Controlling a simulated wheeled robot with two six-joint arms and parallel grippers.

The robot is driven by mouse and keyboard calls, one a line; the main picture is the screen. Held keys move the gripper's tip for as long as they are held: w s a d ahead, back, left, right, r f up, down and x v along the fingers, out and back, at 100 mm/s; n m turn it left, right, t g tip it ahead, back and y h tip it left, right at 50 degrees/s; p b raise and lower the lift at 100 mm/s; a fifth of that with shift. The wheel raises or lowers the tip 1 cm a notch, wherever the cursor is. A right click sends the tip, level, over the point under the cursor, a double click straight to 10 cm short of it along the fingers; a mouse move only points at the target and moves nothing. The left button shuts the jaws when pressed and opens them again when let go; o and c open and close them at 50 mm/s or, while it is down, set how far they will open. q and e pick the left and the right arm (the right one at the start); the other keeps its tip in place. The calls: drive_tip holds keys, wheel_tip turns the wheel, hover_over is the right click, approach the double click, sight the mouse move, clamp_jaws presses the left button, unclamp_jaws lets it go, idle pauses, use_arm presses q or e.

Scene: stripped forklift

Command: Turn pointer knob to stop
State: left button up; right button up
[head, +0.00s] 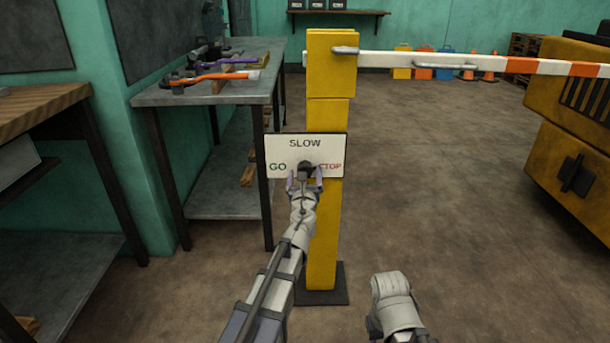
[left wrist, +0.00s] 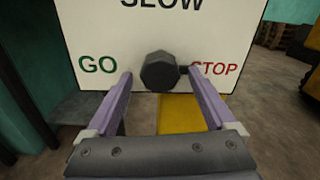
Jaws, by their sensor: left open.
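The white sign plate (head: 284,152) is fixed to the yellow post and reads SLOW at the top, GO at left and STOP at right. The dark faceted pointer knob (left wrist: 160,72) sits at the plate's middle, and its short pointer extends right, toward STOP. In the head view the knob (head: 305,168) is partly hidden by my left gripper (head: 305,181). My left gripper (left wrist: 158,76) is open, its purple fingers apart on either side of the knob. The right finger's tip is close to the pointer; I cannot tell whether they touch.
The yellow post (head: 322,230) stands on a dark base and carries a striped barrier arm (head: 430,60). A metal workbench (head: 210,93) with tools stands at left. A yellow forklift body (head: 570,135) is at right. The floor between post and forklift is clear. Part of my right arm shows at the bottom.

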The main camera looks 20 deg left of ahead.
use_arm(q)
drive_tip(key=v, duration=0.7)
drive_tip(key=shift+s, duration=0.15)
